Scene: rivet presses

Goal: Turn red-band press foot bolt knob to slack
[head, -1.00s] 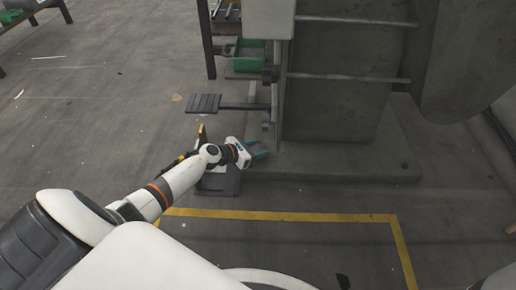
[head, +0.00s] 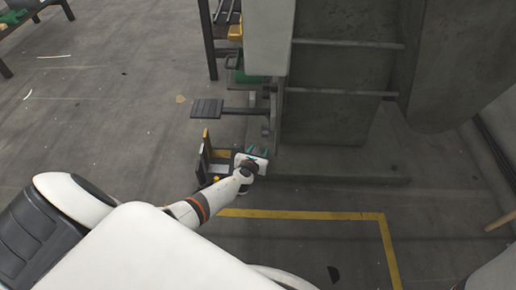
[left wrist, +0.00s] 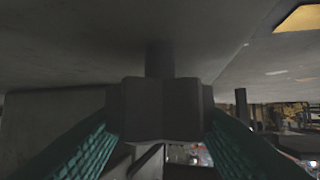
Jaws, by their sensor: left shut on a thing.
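The press (head: 330,115) is a grey machine on a low base plate (head: 350,166), right of centre in the head view; no red band shows on it. My left gripper (head: 266,152) is low at the left edge of that base. In the left wrist view a dark lobed knob (left wrist: 160,108) with a short stem fills the middle. The teal fingers of my left gripper (left wrist: 160,125) lie along both its sides, shut on it. The knob is hidden behind my gripper in the head view. My right gripper is not in view.
A black foot pedal (head: 207,108) juts left from the press above my gripper. A black and yellow stand (head: 206,158) is close to the left of my gripper. A green bin (head: 245,76) is further back. A yellow floor line (head: 310,215) runs in front; the left floor is open.

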